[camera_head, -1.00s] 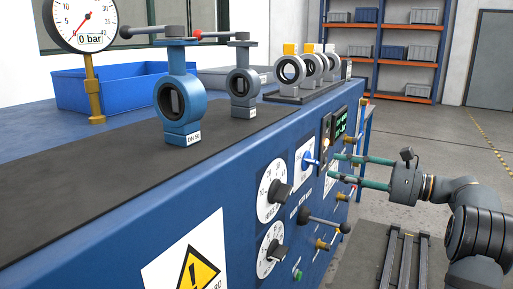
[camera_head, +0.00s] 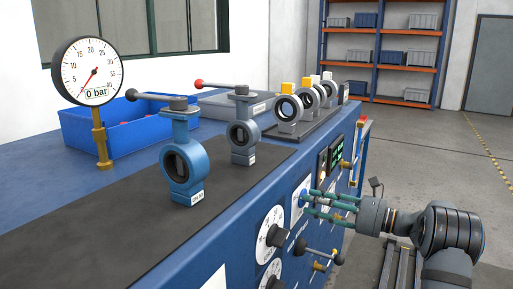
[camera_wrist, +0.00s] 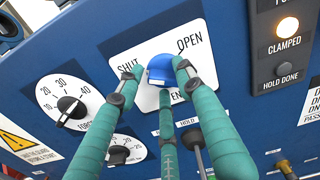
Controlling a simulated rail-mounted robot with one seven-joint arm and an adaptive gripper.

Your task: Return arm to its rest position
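My gripper (camera_head: 306,205) is at the front panel of the blue test bench, at the right in the head view. In the wrist view its teal fingers (camera_wrist: 160,82) are spread around a blue knob (camera_wrist: 160,68) on a white plate marked SHUT and OPEN. The lower finger ends just below the knob. My arm reaches in from the right.
A lever (camera_head: 318,252) sticks out below my gripper. A lamp marked CLAMPED (camera_wrist: 287,26) glows. Open floor lies to the right.

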